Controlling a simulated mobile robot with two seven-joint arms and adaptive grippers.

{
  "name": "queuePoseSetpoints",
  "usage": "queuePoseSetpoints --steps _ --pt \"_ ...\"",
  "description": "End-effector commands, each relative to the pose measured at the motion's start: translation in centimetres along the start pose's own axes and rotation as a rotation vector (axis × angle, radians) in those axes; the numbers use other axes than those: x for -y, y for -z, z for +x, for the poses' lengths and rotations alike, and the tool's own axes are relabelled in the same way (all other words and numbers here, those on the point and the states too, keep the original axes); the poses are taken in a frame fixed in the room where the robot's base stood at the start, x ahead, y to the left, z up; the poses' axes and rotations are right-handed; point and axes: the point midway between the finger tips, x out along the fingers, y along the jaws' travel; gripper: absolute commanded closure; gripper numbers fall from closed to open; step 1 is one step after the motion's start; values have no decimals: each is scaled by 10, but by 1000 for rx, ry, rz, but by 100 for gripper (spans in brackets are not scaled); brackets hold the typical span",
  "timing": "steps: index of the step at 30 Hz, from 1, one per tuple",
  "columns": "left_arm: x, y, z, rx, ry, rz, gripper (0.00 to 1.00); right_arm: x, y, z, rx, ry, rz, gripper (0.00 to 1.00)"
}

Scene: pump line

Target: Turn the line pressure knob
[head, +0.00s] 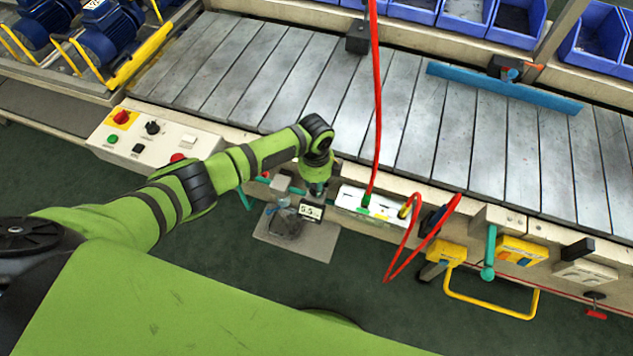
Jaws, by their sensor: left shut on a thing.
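My left gripper (317,189) points down at the front edge of the conveyor, just above a small pressure unit with a display (311,212) that seems to read 5.5. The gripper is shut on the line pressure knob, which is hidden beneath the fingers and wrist. A greyish, partly clear bowl (285,222) hangs below and left of the display, in front of a grey plate (318,243). My right gripper is out of view.
A control box (145,140) with buttons stands left of my forearm. A red hose (376,100) hangs to a white panel (372,203) right of my gripper. A teal lever (490,253) and yellow bar handle (490,305) stick out farther right. The slatted conveyor (230,75) lies behind.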

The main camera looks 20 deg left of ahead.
Motion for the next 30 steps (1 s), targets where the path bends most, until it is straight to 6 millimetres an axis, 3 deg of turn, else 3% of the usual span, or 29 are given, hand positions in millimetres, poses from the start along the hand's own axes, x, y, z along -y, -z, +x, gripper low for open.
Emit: queuePoseSetpoints --steps 12,13,15,25,30 --pt "-2 0 2 0 -5 6 98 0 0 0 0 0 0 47" --pt "-2 0 2 0 -5 6 62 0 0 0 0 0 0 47" --pt "-2 0 2 0 -5 6 42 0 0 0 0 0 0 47" --pt "0 0 -1 0 -1 6 42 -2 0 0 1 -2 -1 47" --pt "1 0 -16 -1 3 7 42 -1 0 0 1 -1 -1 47"
